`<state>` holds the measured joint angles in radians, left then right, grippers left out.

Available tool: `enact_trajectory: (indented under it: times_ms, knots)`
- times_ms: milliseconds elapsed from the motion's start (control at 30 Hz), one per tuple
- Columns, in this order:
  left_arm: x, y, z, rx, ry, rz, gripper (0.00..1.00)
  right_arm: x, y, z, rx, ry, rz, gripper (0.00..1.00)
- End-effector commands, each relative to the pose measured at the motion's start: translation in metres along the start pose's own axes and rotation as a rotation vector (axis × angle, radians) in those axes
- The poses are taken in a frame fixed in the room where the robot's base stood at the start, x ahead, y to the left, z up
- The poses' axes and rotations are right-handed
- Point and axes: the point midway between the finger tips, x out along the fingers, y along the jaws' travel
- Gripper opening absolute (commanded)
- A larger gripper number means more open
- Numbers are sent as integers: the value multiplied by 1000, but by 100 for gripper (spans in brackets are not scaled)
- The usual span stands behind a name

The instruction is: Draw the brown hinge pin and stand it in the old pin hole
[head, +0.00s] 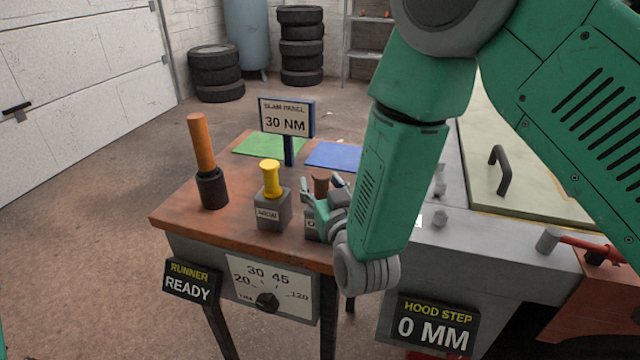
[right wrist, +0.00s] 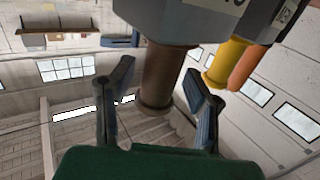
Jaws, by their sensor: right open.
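The brown hinge pin (head: 320,184) stands upright in a grey block (head: 312,229) on the bench, partly hidden by my right gripper. My right gripper (head: 322,192) is open at the pin, with a finger on each side. The right wrist view shows the brown pin (right wrist: 166,75) between the two spread fingers, its flared end towards the palm; no clear grip shows. A yellow pin (head: 270,178) stands in a similar labelled block (head: 272,212) just left. I cannot make out the old pin hole. My left gripper is not in view.
An orange-handled tool (head: 202,145) stands in a dark holder at the bench's left. A "30 NM" sign (head: 286,118) rises behind the blocks, near green (head: 268,144) and blue (head: 335,155) mats. A grey body with a pale panel (head: 520,160) lies right, partly behind my arm.

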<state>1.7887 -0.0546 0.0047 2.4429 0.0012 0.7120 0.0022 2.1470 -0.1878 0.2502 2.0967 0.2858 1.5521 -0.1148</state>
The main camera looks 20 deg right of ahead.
Motion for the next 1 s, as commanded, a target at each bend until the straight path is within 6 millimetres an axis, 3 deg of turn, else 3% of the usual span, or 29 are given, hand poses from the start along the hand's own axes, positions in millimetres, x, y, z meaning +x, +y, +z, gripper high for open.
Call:
enact_trajectory:
  times_ms: [167,600,800,1000]
  knots:
    - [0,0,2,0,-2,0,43,-17,0,1,-1,-3,0,43]
    - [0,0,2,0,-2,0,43,-102,-1,2,0,-2,-2,43]
    - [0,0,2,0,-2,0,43,-117,-1,1,-1,0,-1,43]
    - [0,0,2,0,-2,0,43,-118,-1,1,-1,1,-1,43]
